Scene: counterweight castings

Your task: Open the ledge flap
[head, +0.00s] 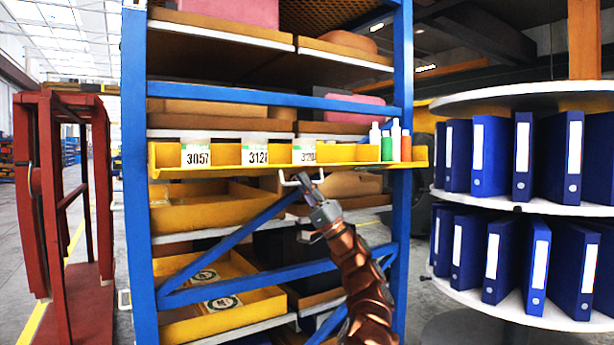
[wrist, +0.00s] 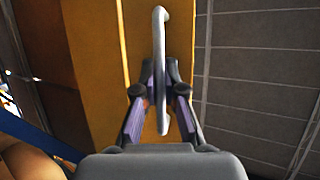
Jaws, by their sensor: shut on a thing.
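The ledge flap (head: 225,172) is the long yellow strip across the front of the blue-framed shelf. How far it is tilted I cannot tell. A pale bar handle (head: 285,178) hangs below its middle. My gripper (head: 306,181) reaches up from below and is shut on this handle. In the wrist view, the handle (wrist: 160,30) runs between the two fingers of my gripper (wrist: 160,96), with the yellow-orange surface of the flap (wrist: 98,70) behind it.
Number cards (head: 196,155) and small bottles (head: 387,147) stand along the ledge. Blue uprights (head: 401,80) and a diagonal brace (head: 240,279) frame the shelf. Yellow trays (head: 215,215) sit below. A round rack of blue binders (head: 490,155) is at right, a red frame (head: 62,200) at left.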

